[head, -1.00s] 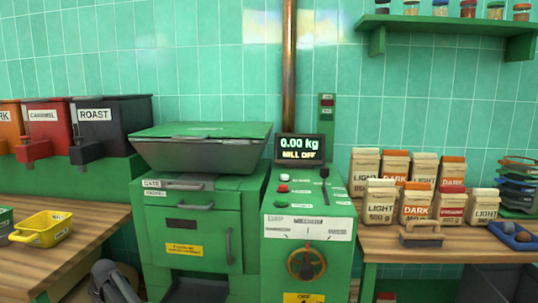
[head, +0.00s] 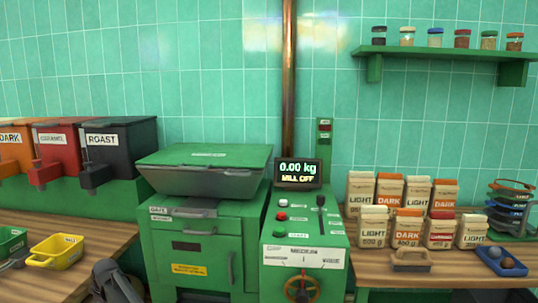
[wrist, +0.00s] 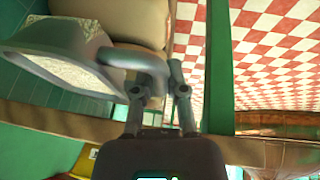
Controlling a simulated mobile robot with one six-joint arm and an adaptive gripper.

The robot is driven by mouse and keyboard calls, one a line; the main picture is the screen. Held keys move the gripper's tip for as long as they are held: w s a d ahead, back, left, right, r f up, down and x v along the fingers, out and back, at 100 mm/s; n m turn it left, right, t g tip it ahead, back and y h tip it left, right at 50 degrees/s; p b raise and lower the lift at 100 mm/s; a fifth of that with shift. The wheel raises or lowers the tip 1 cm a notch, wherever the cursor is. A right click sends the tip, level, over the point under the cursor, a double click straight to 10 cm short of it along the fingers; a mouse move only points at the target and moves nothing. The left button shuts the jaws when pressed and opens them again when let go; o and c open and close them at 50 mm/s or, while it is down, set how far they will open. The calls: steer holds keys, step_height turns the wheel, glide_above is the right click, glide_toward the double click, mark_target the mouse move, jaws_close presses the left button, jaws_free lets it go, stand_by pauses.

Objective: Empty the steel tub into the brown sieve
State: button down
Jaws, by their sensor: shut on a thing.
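The steel tub (wrist: 55,62) is a grey scoop-like vessel with a handle, at the upper left of the wrist view. Pale grainy stuff shows inside it. My gripper (wrist: 160,80) is shut on the tub's handle, with one finger on each side. The tub looks tilted in this view; its true tilt I cannot tell. In the head view the tub is not visible. A brown-rimmed sieve (head: 514,185) tops a stack of coloured sieves at the right edge of the head view, far from my gripper.
A green mill (head: 205,240) stands in the middle, its display reading 0.00 kg and MILL OFF. Paper bags (head: 400,228) crowd the right bench, with a blue tray (head: 501,262) in front of the sieves. A yellow tub (head: 56,252) sits on the left bench.

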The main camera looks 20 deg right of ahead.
step_height(320, 180, up, 22)
steer(key=p, duration=2)
steer(key=shift+f, duration=0.15)
